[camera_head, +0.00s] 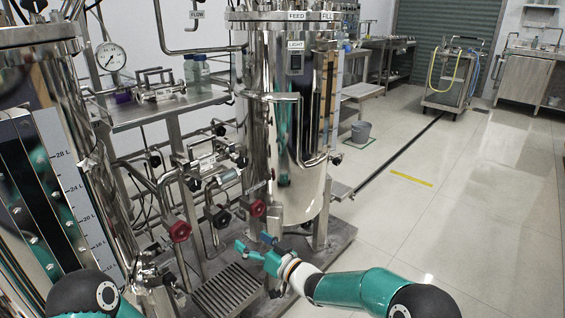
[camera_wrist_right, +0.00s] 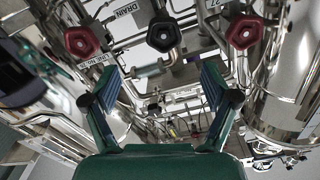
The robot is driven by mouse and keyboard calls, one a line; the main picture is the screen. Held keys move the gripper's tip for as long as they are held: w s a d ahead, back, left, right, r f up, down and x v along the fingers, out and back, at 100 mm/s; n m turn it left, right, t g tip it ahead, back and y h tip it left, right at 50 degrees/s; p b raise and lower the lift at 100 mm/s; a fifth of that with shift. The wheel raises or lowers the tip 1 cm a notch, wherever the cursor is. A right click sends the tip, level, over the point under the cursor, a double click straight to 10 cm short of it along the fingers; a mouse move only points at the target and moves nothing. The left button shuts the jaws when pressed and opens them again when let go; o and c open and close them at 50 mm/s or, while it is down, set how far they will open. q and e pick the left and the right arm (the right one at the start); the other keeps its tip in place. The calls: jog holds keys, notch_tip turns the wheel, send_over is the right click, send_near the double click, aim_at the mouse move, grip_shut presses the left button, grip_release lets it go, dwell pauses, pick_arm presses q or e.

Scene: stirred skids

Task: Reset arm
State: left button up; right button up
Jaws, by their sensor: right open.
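My right gripper (camera_head: 255,248) reaches in from the lower right in the head view, low in front of the skid. In the right wrist view its two fingers (camera_wrist_right: 156,92) are spread apart with nothing between them. Two dark red valve knobs show ahead of it: the left knob (camera_wrist_right: 78,40) and the right knob (camera_wrist_right: 243,32), both apart from the fingers. In the head view, red knobs show on the piping, one lower (camera_head: 180,231) and one nearer the tank (camera_head: 257,207). My left gripper is not in view; only part of my left arm shows at the lower left.
A large steel tank (camera_head: 262,150) stands behind the gripper. Another tank with a level scale (camera_head: 75,190) is at the left. Pipes and a gauge (camera_head: 111,57) crowd the skid. The tiled floor (camera_head: 450,200) at right is clear.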

jog(key=s+d+f+m+h, duration=0.3)
jog(key=d+f+m+h, duration=0.35)
jog(key=d+f, duration=0.85)
jog(key=s+d+f+m+g+h, duration=0.2)
jog(key=s+d+f, duration=0.45)
jog(key=s, duration=0.25)
jog(key=s+d+f+m+g+h, duration=0.1)
jog(key=s+d+f+g, duration=0.2)
jog(key=s, duration=1)
jog(key=s+f+g+h, duration=0.1)
jog(key=s+f+g, duration=0.3)
jog(key=s, duration=0.9)
notch_tip(320, 180, up, 31)
jog(key=g+p, duration=0.1)
jog(key=p, duration=2.9)
jog(key=shift+w+d+n, duration=0.2)
jog(key=shift+n, duration=0.15)
